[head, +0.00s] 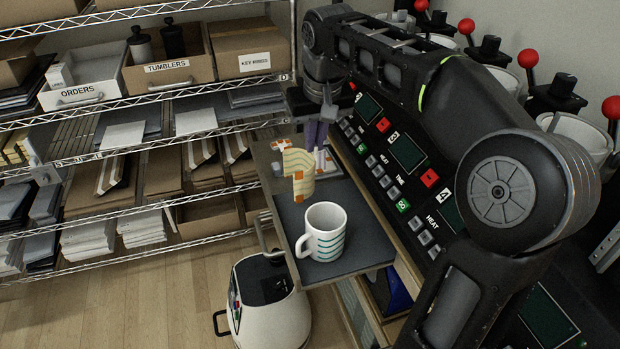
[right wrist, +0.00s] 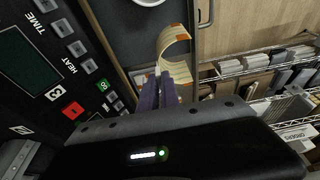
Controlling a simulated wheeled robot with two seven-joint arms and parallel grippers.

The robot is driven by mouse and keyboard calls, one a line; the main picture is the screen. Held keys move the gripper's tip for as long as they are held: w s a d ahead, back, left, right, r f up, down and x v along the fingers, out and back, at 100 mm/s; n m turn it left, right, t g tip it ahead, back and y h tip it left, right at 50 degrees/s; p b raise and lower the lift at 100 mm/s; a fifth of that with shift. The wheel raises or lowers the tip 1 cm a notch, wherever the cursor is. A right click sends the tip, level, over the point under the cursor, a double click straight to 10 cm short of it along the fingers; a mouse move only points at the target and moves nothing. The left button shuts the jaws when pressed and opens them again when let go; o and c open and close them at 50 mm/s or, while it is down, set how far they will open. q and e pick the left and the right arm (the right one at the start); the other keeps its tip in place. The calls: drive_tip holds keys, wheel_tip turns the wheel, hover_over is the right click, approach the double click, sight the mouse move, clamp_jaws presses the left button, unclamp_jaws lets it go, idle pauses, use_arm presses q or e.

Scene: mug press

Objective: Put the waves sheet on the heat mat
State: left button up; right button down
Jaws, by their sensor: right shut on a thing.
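A curled cream sheet with pale lines and orange tabs, which I take for the waves sheet (head: 301,163), is at the far part of a dark grey surface; it also shows in the right wrist view (right wrist: 178,70). My right gripper (head: 317,140), with purple fingers (right wrist: 160,88), is shut on the sheet's edge. A white mug (head: 323,232) with teal wavy stripes stands upright on the dark grey surface (head: 353,213), nearer than the sheet. I cannot tell whether this surface is the heat mat. My left gripper is not in view.
More flat sheets (head: 325,160) lie by my right gripper. A black control panel (head: 400,165) and several presses with red-knobbed levers stand at the right. Wire shelves (head: 130,100) with boxes stand at the left. A white machine (head: 270,305) is on the floor.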

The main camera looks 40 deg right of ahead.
sight(315, 167)
drive_tip(key=shift+f, duration=1.55)
drive_tip(key=shift+f, duration=2)
drive_tip(key=c, duration=1.6)
unclamp_jaws()
drive_tip(key=v, duration=1.2)
drive_tip(key=shift+s, duration=0.1)
